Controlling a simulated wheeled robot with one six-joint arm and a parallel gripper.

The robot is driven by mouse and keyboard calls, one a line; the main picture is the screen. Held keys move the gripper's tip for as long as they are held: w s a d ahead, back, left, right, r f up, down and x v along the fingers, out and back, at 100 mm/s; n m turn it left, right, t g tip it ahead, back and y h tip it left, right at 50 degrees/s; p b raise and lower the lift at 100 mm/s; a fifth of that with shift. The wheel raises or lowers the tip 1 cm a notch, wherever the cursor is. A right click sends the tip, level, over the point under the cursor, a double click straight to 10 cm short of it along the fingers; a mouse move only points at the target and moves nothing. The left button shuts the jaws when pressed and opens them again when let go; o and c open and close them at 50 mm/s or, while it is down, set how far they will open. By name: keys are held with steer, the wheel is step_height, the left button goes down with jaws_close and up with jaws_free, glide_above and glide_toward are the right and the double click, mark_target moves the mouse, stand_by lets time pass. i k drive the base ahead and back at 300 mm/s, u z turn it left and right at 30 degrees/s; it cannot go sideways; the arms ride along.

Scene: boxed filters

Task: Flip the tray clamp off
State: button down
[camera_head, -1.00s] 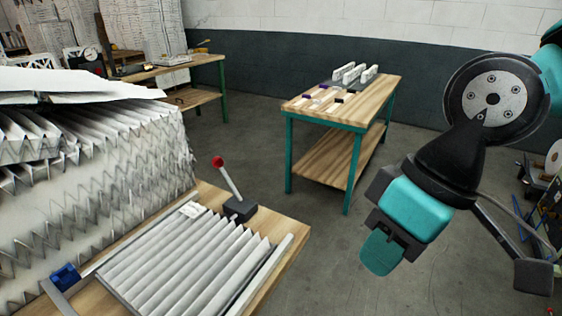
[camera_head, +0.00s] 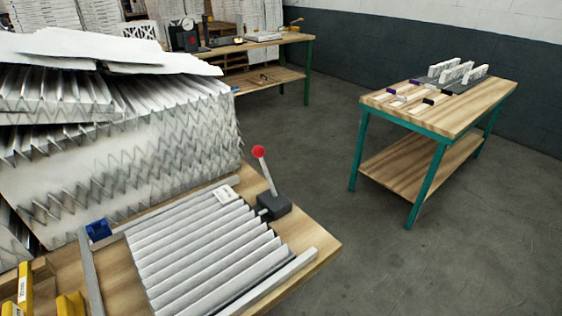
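The tray clamp (camera_head: 272,204) is a dark block with a pale lever topped by a red ball (camera_head: 258,152). It stands at the right far corner of the filter tray on the wooden bench. The lever is raised and leans a little to the left. A white pleated filter (camera_head: 205,255) lies in the tray beside the block, between grey rails (camera_head: 268,283). Whether the clamp presses on the filter I cannot tell. My gripper is outside the view.
A tall stack of pleated filters (camera_head: 120,150) stands behind the tray at left. A blue block (camera_head: 98,231) and yellow items (camera_head: 70,304) lie at the left. A green-legged table (camera_head: 440,110) stands at the back right. The floor between is clear.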

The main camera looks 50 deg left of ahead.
mark_target(258, 152)
steer(key=i, duration=5.05)
steer(key=u, duration=4.2)
steer(key=i, duration=1.6)
steer(key=z, duration=0.05)
